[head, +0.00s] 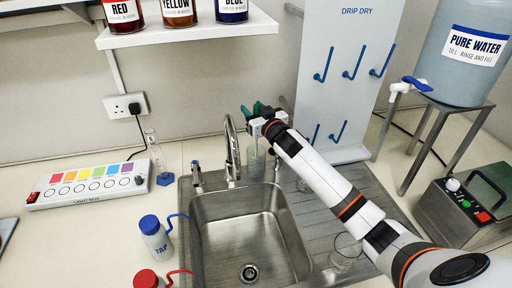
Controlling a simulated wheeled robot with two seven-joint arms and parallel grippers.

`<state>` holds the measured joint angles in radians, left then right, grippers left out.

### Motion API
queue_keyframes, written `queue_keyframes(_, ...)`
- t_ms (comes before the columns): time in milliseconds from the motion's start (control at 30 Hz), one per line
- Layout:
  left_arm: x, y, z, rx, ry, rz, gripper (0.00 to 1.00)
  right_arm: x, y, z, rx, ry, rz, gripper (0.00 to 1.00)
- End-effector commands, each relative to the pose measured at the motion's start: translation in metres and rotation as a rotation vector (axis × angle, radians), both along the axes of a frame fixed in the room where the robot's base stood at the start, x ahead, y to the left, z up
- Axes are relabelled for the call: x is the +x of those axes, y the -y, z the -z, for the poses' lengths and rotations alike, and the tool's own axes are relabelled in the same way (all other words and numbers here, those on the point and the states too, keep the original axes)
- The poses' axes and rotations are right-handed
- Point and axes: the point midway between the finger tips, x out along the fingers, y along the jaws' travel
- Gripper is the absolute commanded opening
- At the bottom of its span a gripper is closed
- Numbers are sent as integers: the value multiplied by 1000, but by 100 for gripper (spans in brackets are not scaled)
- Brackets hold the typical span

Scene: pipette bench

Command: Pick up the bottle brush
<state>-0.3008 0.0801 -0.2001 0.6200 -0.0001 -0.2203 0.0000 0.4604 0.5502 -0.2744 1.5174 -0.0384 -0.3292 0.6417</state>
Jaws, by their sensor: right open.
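My right arm reaches in from the lower right, and its gripper (258,112) is behind the sink, just right of the tap. The gripper is open, with dark green and black parts showing at its end. A greyish upright holder or jar (256,164) stands directly below the gripper. Something thin rises from it toward the jaws. This may be the bottle brush, but the hand covers its upper part and I cannot make it out clearly. I cannot tell whether the jaws touch it. My left gripper is not in view.
The steel tap (232,150) stands close left of the gripper, above the sink (215,215). The drip-dry board (343,85) with blue pegs rises to the right. Glassware (345,256) lies under my arm. A blue-capped bottle (155,240) stands left of the sink.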

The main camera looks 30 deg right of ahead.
Motion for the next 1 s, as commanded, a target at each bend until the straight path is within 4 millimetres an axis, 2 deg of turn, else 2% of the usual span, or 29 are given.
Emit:
queue_keyframes(100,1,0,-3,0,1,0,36,7,0,0,0,-1,0,42)
queue_keyframes(367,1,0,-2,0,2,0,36,7,0,1,0,-1,0,40)
queue_keyframes(600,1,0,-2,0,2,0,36,7,0,1,0,-1,0,1)
queue_keyframes(1000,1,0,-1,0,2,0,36,7,0,-5,-1,1,0,0)
